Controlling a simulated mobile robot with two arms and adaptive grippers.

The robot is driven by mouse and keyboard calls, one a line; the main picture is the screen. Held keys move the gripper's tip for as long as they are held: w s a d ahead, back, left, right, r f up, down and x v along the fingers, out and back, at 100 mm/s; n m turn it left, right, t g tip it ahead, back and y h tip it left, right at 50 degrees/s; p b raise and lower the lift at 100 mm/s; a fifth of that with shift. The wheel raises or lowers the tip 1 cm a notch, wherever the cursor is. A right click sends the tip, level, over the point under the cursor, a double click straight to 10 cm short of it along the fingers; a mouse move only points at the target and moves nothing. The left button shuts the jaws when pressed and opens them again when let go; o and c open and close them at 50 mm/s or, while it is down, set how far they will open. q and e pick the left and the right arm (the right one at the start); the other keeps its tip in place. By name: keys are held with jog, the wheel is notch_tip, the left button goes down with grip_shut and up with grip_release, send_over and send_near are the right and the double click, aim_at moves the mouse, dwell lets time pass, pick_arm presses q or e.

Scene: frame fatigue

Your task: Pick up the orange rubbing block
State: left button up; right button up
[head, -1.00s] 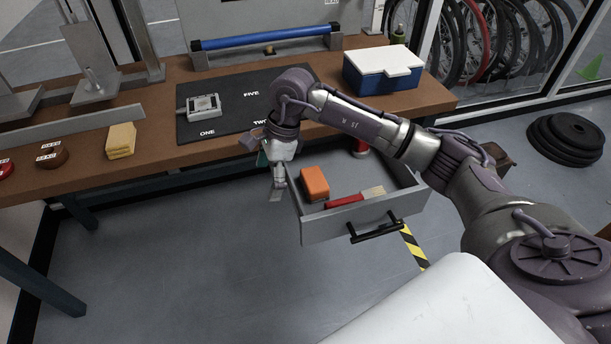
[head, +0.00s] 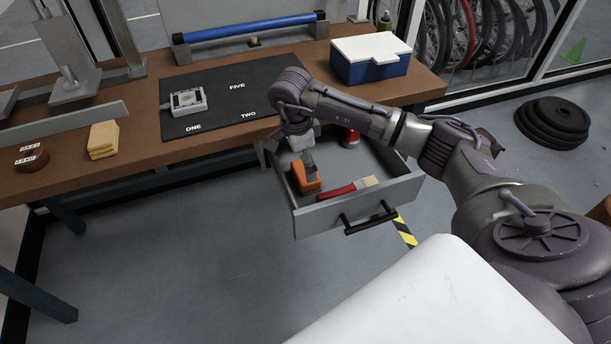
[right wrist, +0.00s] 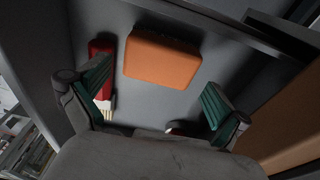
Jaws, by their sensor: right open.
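The orange rubbing block (head: 306,181) lies in the open drawer (head: 318,221), near its left side. In the right wrist view the orange block (right wrist: 161,58) lies on the drawer floor, ahead of and between the fingers. My right gripper (head: 308,160) reaches down into the drawer at the block's far end, partly hidden by my wrist. In the right wrist view the right gripper (right wrist: 155,105) is open, its green-padded fingers apart with nothing between the tips. I cannot tell from the head view whether a finger touches the block. My left gripper is not in view.
A red-handled brush (head: 345,189) lies right of the block in the drawer, with a red object (head: 351,137) farther back. Drawer walls stand close around the gripper. The workbench holds a black mat (head: 225,95), a blue box with white lid (head: 371,62) and yellow blocks (head: 103,139).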

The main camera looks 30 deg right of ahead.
jog(key=f, duration=0.4)
jog(key=shift+d, duration=0.2)
jog(key=shift+d+f, duration=0.1)
jog(key=shift+f, duration=0.25)
jog(key=c, duration=0.9)
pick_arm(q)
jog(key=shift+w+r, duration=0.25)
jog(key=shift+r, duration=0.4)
pick_arm(e)
jog(key=shift+r, duration=0.1)
jog(key=shift+r, duration=0.5)
jog(key=r, duration=0.3)
jog(key=shift+s+d+r, duration=0.3)
jog(key=shift+s, duration=0.05)
pick_arm(q)
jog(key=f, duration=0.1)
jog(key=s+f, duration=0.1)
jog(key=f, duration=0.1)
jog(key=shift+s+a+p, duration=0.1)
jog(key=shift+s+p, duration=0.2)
jog(key=shift+p, duration=0.05)
pick_arm(e)
jog(key=s+d+r, duration=0.5)
jog(key=s+r, duration=0.1)
jog(key=s, duration=0.3)
jog(key=shift+s+d+r, duration=0.15)
jog(key=shift+s, duration=0.05)
